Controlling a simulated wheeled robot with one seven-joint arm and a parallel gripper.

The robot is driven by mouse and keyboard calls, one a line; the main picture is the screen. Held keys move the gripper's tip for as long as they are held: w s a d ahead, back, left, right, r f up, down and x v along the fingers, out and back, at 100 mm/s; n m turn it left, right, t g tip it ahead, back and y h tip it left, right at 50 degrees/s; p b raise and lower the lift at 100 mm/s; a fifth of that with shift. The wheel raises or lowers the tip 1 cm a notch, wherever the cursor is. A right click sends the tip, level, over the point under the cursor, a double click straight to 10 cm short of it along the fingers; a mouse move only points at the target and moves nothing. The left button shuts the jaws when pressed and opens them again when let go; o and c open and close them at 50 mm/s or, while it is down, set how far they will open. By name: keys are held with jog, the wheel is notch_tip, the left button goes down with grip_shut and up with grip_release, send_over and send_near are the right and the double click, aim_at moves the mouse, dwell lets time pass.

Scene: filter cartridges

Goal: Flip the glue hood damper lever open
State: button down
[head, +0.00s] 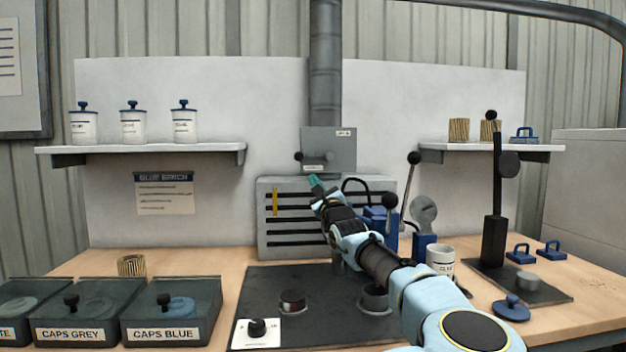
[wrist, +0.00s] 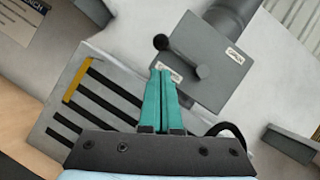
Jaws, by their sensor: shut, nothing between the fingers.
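The damper box (head: 328,146) is a grey plate at the foot of the vertical duct, above the slotted glue hood (head: 268,228). Its lever has a black ball knob (head: 298,156) at the left side of the box. In the wrist view the knob (wrist: 161,42) and a grey pivot stub (wrist: 204,72) show on the box (wrist: 215,50), which has small labels. My gripper (head: 313,180) is shut and empty, just below the box. In the wrist view its teal fingers (wrist: 161,72) are together, pointing towards the lever, with the tips below the knob. I cannot tell whether they touch the lever.
A lever press with a black knob (head: 414,158) stands right of my arm, and a taller black press (head: 495,200) farther right. Shelves (head: 140,149) flank the duct (head: 325,60). Cap bins (head: 170,312) line the front left. A yellow strip (head: 275,202) marks the hood.

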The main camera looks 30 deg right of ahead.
aim_at(314, 156)
jog(key=p+x, duration=0.2)
jog(key=x, duration=0.5)
jog(key=shift+w+r, duration=0.15)
jog(key=shift+w, duration=0.2)
